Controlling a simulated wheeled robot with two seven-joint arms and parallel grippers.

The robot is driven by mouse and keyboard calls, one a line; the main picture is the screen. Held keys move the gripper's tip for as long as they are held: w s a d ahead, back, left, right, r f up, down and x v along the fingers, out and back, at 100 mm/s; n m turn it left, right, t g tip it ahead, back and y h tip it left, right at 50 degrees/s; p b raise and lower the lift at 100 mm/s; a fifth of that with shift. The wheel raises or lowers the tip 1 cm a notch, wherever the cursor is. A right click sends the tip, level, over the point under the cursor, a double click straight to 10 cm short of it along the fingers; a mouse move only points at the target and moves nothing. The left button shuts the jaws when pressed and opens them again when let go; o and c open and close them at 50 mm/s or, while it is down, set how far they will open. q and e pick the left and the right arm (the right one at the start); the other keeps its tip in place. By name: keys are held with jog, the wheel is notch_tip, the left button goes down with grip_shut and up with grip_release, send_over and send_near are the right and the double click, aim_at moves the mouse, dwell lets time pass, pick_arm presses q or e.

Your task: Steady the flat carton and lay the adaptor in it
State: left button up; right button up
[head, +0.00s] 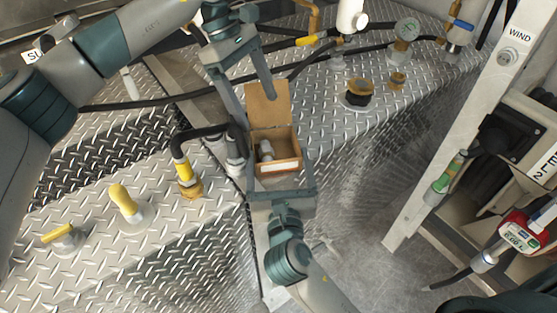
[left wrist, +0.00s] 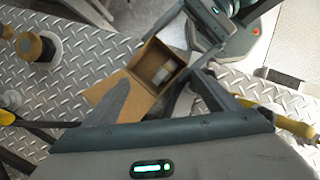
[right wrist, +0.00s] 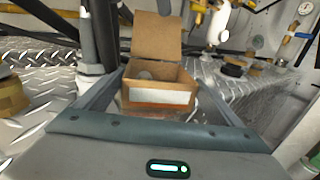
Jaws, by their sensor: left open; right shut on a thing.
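The flat carton (head: 290,165) is a small open brown box with a pale label on its front and its lid raised at the back. It also shows in the left wrist view (left wrist: 135,97) and right wrist view (right wrist: 140,98). The grey adaptor (head: 266,150) lies inside the carton, and in the left wrist view (left wrist: 163,73). My right gripper (head: 278,164) is shut on the carton, with one finger along each side. My left gripper (head: 253,110) is open and empty above the carton, its fingers spread near the raised lid. The carton's underside is hidden.
A yellow-collared hose fitting (head: 184,172) and a yellow-handled valve (head: 124,203) stand left on the tread-plate deck. Black hoses cross behind. A brass-and-black cap (head: 358,93) sits at the back right. A grey post (head: 455,125) stands at right.

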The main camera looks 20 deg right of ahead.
pick_arm(q)
jog(key=v, duration=0.5)
dwell(0.8)
pick_arm(e)
jog(key=o, duration=0.9)
jog(key=shift+s+a+f, duration=0.1)
jog(key=shift+s+a, duration=0.05)
jog(key=shift+s, duration=0.4)
jog(key=s, duration=0.3)
jog(key=s+a, duration=0.1)
jog(key=s, duration=0.3)
jog(key=s+a, duration=0.1)
jog(key=s, duration=0.2)
jog(key=shift+s, duration=0.35)
